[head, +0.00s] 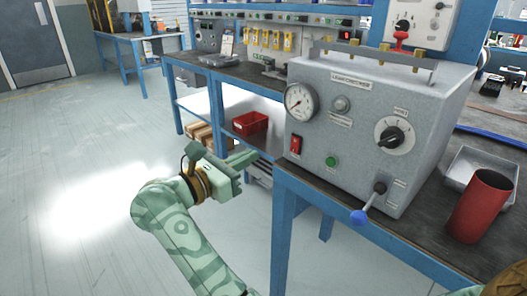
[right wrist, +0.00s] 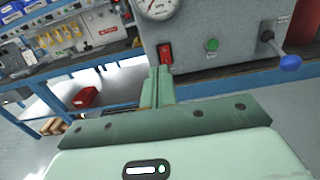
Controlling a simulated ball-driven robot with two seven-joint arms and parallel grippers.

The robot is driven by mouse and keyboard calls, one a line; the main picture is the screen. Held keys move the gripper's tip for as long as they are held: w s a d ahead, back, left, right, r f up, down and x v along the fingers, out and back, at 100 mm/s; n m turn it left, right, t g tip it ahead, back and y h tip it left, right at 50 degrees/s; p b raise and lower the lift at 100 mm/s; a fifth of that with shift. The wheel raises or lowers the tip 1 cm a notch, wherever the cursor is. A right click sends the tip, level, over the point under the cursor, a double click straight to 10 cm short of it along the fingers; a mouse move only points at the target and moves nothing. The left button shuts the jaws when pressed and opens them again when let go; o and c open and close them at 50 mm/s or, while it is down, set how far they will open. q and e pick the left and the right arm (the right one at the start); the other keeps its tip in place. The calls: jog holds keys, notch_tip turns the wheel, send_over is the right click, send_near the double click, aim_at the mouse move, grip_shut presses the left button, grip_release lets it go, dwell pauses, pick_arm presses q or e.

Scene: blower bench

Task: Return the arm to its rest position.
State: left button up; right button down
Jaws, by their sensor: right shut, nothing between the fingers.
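My right gripper (head: 246,158) is in front of the bench, left of the grey leak-tester box (head: 350,150) and apart from it. In the right wrist view its two fingers (right wrist: 158,74) are together, with nothing between them. They point toward the box, and the tips overlap the area just below the red switch (right wrist: 165,54) in that picture. My right arm (head: 182,222), patterned green, comes up from the bottom of the head view. My left gripper is not seen.
The blue-framed bench (head: 283,225) carries the box, whose blue-knobbed lever (head: 359,217) sticks out in front. A red cylinder (head: 482,205) and a grey tray (head: 463,163) stand at right. A red bin (head: 250,123) sits on a lower shelf behind. The floor at left is clear.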

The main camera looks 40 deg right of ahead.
jog(key=shift+a+r, duration=0.1)
jog(key=shift+a, duration=0.8)
